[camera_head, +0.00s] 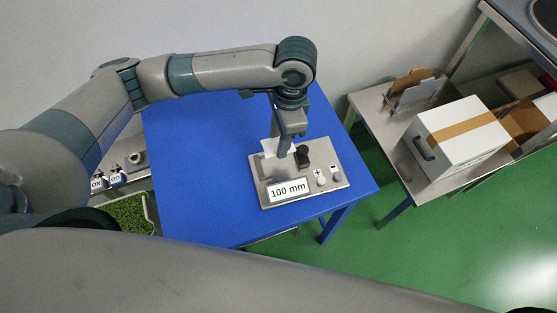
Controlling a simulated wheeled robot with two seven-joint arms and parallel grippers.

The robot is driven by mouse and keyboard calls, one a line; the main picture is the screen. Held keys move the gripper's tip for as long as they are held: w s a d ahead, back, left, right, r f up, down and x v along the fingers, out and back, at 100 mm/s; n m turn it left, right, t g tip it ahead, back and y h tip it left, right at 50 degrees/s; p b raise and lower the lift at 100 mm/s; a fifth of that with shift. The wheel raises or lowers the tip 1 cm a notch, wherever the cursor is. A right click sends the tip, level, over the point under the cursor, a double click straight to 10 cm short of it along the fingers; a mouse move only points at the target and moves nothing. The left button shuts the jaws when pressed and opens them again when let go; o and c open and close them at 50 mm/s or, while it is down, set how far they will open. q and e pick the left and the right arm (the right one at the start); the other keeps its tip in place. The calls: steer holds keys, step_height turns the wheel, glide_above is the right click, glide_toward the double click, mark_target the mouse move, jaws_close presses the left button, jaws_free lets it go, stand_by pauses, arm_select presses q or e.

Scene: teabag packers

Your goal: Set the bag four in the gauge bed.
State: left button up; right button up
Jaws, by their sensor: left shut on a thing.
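The gauge (307,199) is a flat metal device on the blue table, with a display reading "100 mm", plus and minus buttons and a dark block at its back. My left gripper (287,148) points down over the back part of the gauge, shut on a white teabag (269,148). The bag shows as a pale piece to the left of the fingers. The gripper hides part of the bed, and I cannot tell whether the bag touches it. My right gripper is not in view.
The blue table (200,200) is clear around the gauge. A steel table at the right holds a white box (462,135) with brown tape and an open carton (412,88). A metal surface with small labelled parts (106,181) and a green tray (130,212) lie at the left.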

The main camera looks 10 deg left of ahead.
arm_select(q)
steer(key=p, duration=0.1)
glide_above(277, 165)
steer(key=f, duration=0.5)
steer(key=shift+d+f, duration=0.2)
steer(key=shift+d, duration=0.05)
steer(key=shift+w+f, duration=0.1)
steer(key=shift+f, duration=0.25)
step_height(277, 165, down, 2)
steer(key=shift+f+p, duration=0.25)
steer(key=shift+p, duration=0.35)
steer(key=shift+f, duration=0.6)
steer(key=shift+f, duration=0.1)
steer(key=o, duration=1.1)
